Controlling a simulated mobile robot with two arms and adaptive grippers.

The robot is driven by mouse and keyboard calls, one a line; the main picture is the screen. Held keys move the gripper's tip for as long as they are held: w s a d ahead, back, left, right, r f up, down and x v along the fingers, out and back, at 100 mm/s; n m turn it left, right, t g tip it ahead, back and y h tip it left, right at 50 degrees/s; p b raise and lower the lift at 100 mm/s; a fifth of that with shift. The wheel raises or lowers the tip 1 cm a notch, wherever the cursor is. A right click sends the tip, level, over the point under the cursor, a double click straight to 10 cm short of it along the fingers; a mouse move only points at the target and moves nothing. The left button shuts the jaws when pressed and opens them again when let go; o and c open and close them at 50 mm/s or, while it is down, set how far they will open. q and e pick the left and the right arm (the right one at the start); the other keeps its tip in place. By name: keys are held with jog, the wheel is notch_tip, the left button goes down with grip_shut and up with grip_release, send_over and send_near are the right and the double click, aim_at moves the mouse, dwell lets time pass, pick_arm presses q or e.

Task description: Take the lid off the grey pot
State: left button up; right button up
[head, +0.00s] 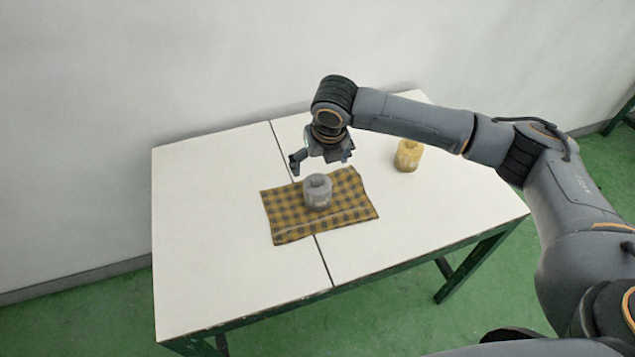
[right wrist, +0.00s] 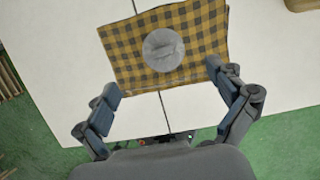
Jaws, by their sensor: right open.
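The grey pot (head: 317,196) stands upright on a yellow and dark checked cloth (head: 281,226) near the middle of the table. Its grey lid (head: 317,182) with a knob is on top. In the right wrist view the lid (right wrist: 163,49) shows from above, over the cloth (right wrist: 121,61). My right gripper (head: 322,166) is above the pot and apart from it. Its fingers are spread wide and empty, and in the right wrist view the gripper (right wrist: 163,95) has the pot ahead of its fingertips. My left gripper is not in view.
A yellow pot (head: 408,155) stands on the white table (head: 210,230) to the right of the cloth. A dark seam runs across the tabletop. The left part of the table is clear. A wall is behind the table.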

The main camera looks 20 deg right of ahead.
aim_at(319, 180)
jog(key=x, duration=0.3)
jog(key=shift+p+x, duration=0.6)
jog(key=shift+x, duration=2.15)
jog(key=shift+s+d, duration=0.2)
jog(key=shift+s, duration=0.05)
jog(key=c, duration=1.1)
